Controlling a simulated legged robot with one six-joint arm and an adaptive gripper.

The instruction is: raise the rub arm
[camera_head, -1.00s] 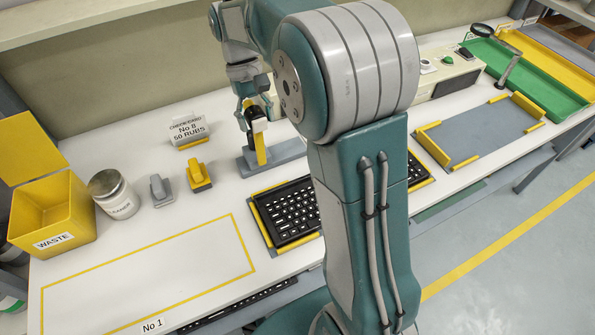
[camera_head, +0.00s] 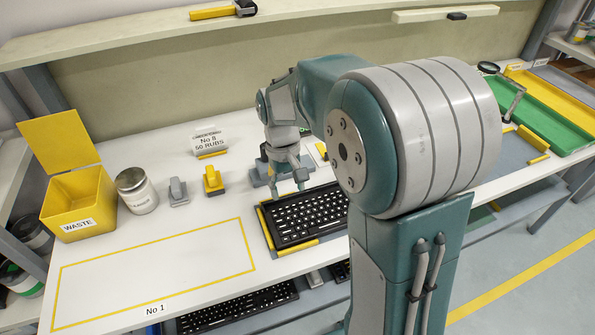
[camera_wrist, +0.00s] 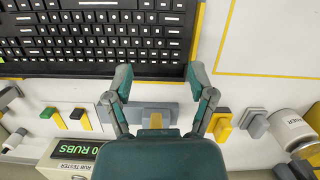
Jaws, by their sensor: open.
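The rub arm's grey base (camera_head: 262,178) stands behind the keyboard, partly hidden by my gripper in the head view. In the wrist view, the grey base (camera_wrist: 138,110) and a yellow part (camera_wrist: 156,119) show between my fingers, close to my palm. The palm hides the rest, so I cannot tell whether the arm is raised. The black keyboard (camera_head: 305,215) lies in a yellow-edged holder; it also shows in the wrist view (camera_wrist: 90,40). My gripper (camera_head: 286,181) is open, pointing down over the keyboard's back edge. Its fingers (camera_wrist: 159,76) are apart with nothing between the tips.
The rub tester box (camera_wrist: 75,160) has a green RUBS display. A yellow block (camera_head: 213,181), a grey block (camera_head: 178,191), a jar (camera_head: 136,190) and a yellow WASTE bin (camera_head: 80,212) stand left. The outlined No 1 area (camera_head: 155,272) is bare. A shelf (camera_head: 110,42) runs above.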

